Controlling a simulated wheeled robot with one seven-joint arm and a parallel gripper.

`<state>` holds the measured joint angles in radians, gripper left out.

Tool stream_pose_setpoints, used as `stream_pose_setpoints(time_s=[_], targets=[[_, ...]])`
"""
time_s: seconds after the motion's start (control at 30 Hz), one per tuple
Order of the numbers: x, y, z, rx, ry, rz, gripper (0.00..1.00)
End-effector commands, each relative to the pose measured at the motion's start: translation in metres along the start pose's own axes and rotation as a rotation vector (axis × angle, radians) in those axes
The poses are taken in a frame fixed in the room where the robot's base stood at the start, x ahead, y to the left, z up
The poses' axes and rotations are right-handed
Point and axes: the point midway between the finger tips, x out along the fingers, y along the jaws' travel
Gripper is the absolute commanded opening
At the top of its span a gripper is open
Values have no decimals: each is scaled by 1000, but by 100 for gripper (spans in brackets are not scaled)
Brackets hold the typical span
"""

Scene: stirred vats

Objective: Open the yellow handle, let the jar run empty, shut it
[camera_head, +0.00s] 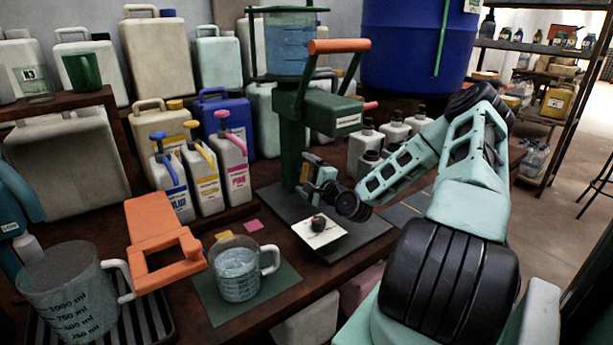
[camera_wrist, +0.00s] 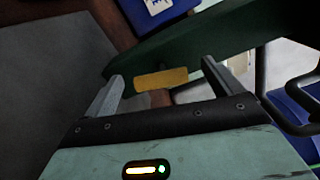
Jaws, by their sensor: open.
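The yellow handle (camera_wrist: 161,78) lies between the open fingers of my gripper (camera_wrist: 162,74) in the wrist view, in front of a dark green post. Gaps show between it and the fingers; I cannot tell how deep it sits between them. In the head view a small yellow patch of the handle (camera_head: 304,174) shows on the green post, at the tips of my gripper (camera_head: 309,177). A clear jar (camera_head: 287,45) with bluish liquid sits at the top of the green stand (camera_head: 292,150). The outlet under the handle is not clearly visible.
A small white plate (camera_head: 320,232) with a dark round object lies below my gripper. A glass mug of clear liquid (camera_head: 240,270) stands on a green mat. An orange-handled press lever (camera_head: 339,46) juts above my arm. Several jugs and white bottles (camera_head: 394,128) crowd behind.

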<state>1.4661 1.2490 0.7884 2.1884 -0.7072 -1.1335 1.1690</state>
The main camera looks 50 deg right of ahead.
Motion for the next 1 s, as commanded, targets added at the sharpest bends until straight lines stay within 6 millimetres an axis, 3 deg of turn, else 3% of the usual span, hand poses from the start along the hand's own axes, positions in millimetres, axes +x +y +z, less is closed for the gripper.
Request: stream_pose_setpoints(time_s=[0.17, 0.27, 0.7, 1.0], targets=[[-8, 0, -1, -1, 1, -1, 92], [-22, 0, -1, -1, 1, 1, 92], [-124, 1, -1, 2, 5, 1, 92], [-168, -1, 0, 1, 2, 1, 92]])
